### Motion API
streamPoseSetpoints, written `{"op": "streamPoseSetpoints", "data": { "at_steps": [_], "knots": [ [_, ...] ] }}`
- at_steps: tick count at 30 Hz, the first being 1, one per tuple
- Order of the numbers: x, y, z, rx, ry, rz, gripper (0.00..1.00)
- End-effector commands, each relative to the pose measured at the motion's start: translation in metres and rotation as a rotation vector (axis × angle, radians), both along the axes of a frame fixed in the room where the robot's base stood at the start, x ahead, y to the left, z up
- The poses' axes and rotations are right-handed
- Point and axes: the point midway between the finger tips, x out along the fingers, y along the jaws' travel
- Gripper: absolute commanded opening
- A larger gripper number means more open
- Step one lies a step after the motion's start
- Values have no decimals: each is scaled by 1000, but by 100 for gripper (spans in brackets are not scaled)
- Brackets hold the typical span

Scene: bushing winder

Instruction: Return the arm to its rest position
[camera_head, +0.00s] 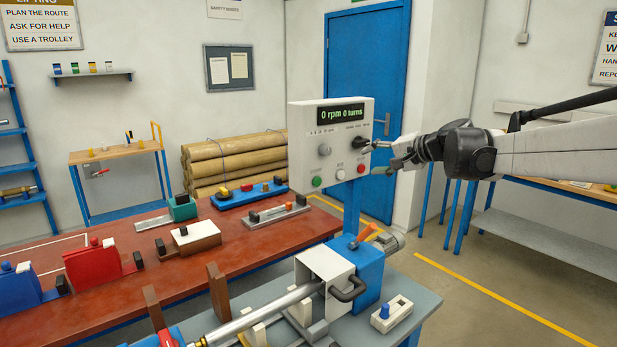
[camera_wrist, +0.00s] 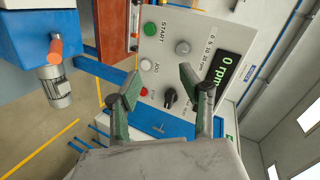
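My gripper (camera_head: 382,156) is at the right edge of the white control panel (camera_head: 308,157), close in front of its black knob and red button. My arm reaches in from the right. In the wrist view my gripper (camera_wrist: 160,88) has its two green-grey fingers spread apart with nothing between them. The panel face (camera_wrist: 160,50) shows beyond the fingertips; I cannot tell the exact gap. The black knob (camera_wrist: 170,98) and the red button (camera_wrist: 144,92) lie between the fingers' lines. The display (camera_head: 341,113) reads 0 rpm 0 turns.
The winder's blue and white headstock (camera_head: 369,273) with its steel shaft (camera_head: 262,315) stands below the panel. A red-topped bench (camera_head: 240,238) with tools is at left. A blue door (camera_head: 364,75) is behind. A blue-framed table (camera_head: 560,228) is under my arm at right.

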Motion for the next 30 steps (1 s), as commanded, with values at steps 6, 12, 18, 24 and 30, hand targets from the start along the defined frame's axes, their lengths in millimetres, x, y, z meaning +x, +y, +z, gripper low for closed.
{"op": "streamPoseSetpoints", "data": {
  "at_steps": [6,12,18,24,30],
  "knots": [
    [-80,19,-10,-169,29,34,40],
    [-152,27,-28,-325,52,63,40],
    [-224,27,-53,-482,70,92,40],
    [-294,22,-84,-639,84,120,40],
    [-360,10,-122,-797,95,146,40]
  ]
}}
